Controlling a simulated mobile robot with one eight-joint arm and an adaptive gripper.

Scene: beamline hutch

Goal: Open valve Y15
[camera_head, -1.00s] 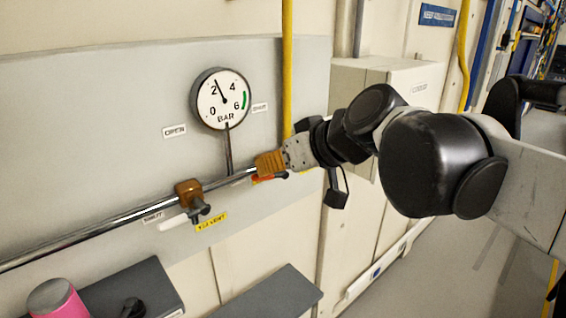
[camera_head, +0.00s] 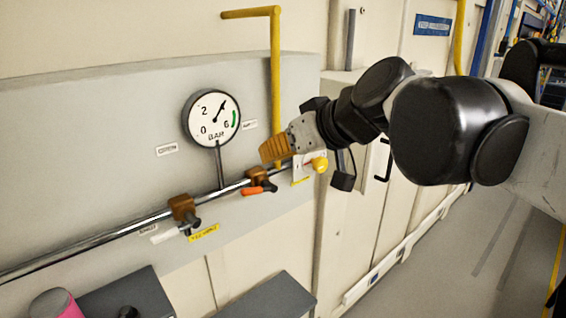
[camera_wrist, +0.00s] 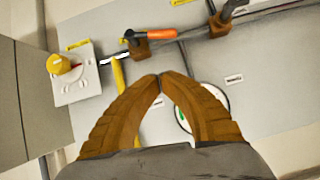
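Two brown-bodied valves sit on a chrome pipe along the grey panel. The right valve (camera_head: 262,174) has an orange handle (camera_head: 257,190) lying roughly along the pipe; the handle also shows in the wrist view (camera_wrist: 148,35). The left valve (camera_head: 183,207) has a pale handle pointing left, with a yellow label (camera_head: 205,233) below. I cannot read for certain which valve is Y15. My gripper (camera_head: 265,152) is just above the right valve, apart from its handle. In the wrist view its brown fingertips (camera_wrist: 163,76) meet with nothing between them.
A round BAR gauge (camera_head: 211,118) stands above the pipe; its needle points up-right. A white plate with a yellow knob (camera_head: 320,164) is right of the orange-handled valve. A yellow pipe (camera_head: 275,85) runs down behind my gripper. Grey ledges (camera_head: 265,300) are below.

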